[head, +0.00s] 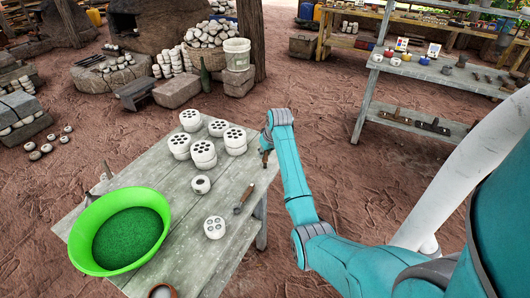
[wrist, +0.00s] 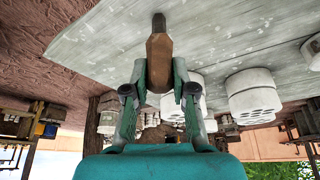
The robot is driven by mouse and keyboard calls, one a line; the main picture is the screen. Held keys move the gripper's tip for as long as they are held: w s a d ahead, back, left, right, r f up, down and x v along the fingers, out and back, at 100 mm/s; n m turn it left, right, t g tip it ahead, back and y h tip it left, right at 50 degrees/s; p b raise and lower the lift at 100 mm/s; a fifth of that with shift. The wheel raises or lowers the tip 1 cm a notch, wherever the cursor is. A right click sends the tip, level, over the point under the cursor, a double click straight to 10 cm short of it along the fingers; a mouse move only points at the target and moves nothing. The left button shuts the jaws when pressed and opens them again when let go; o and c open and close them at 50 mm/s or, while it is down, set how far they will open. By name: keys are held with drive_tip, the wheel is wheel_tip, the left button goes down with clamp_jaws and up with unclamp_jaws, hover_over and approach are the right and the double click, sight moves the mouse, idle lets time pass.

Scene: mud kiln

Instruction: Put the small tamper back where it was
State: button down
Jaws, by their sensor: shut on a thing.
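My gripper (wrist: 160,85) is shut on the small tamper (wrist: 159,62), a faceted brown wooden piece with a narrow dark end, in the wrist view. The tamper sticks out past the fingertips, in front of the grey table in that view. In the head view my gripper (head: 266,142) is at the table's right edge, with the tamper (head: 265,158) hanging below it, just right of the white moulds. I cannot tell whether the tamper touches the tabletop (head: 140,173).
White moulds with holes (head: 235,138) stand grouped left of my gripper. A single mould (head: 214,228), a small white ring-like piece (head: 201,184), a wooden-handled tool (head: 244,198) and a green basin (head: 122,230) are nearer. A shelf (head: 435,75) stands at the back right.

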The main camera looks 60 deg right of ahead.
drive_tip(key=c, duration=1)
unclamp_jaws()
drive_tip(key=shift+f, duration=0.1)
drive_tip(key=shift+o, duration=0.2)
drive_tip(key=v, duration=1.2)
drive_tip(key=shift+r, duration=0.25)
